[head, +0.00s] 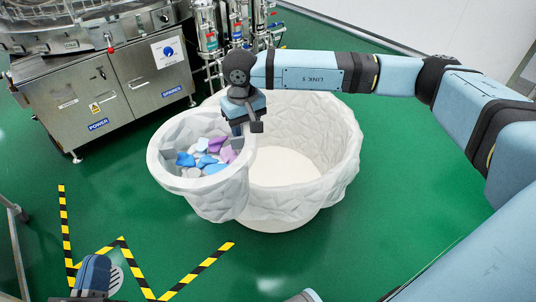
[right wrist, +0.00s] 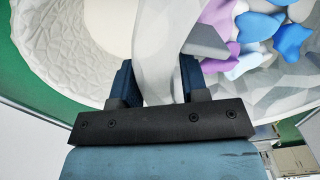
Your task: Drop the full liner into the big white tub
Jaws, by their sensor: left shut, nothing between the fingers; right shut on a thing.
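The full liner (head: 217,203) is a white, faceted bucket at the left side of the big white tub (head: 335,135) in the head view, hiding part of it. Blue, purple and grey pieces (head: 205,158) lie inside it. My right gripper (head: 243,126) is shut on the liner's right rim, and the liner is close to upright. In the right wrist view, the rim passes between the fingers (right wrist: 158,78), with the pieces at the right and the tub's inside (right wrist: 75,40) at the left. The tub's visible floor is bare. My left gripper (head: 90,293) is low at the left, partly cut off.
A steel machine cabinet (head: 150,80) stands at the back left, with steel pipes and cylinders (head: 235,25) beside it. Yellow-black tape (head: 120,245) marks the green floor. The floor right of the tub is clear beneath my right arm.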

